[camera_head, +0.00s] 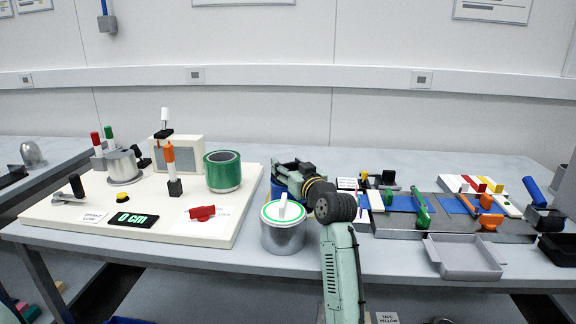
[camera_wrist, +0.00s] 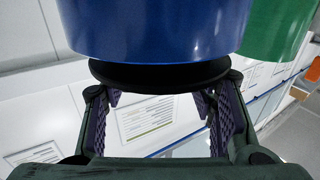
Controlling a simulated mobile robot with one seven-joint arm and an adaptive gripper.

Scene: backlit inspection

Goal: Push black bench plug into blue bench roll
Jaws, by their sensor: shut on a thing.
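The blue bench roll (camera_wrist: 155,28) fills the top middle of the wrist view. In the head view only a sliver of blue (camera_head: 276,190) shows behind the tin and below my gripper (camera_head: 290,170). The black bench plug (camera_wrist: 160,76) is a wide dark disc at the near end of the roll. It lies between my fingertips (camera_wrist: 160,92), which are shut on it. The disc looks very near or touching the roll's edge; I cannot tell how far in it sits. My wrist and arm hide much of this spot in the head view.
A green roll (camera_head: 222,172) stands left of my gripper on the white board (camera_head: 70,222). A silver tin (camera_head: 283,238) with a green-ringed lid stands close in front. A grey tray (camera_head: 465,258) and several coloured tools lie to the right.

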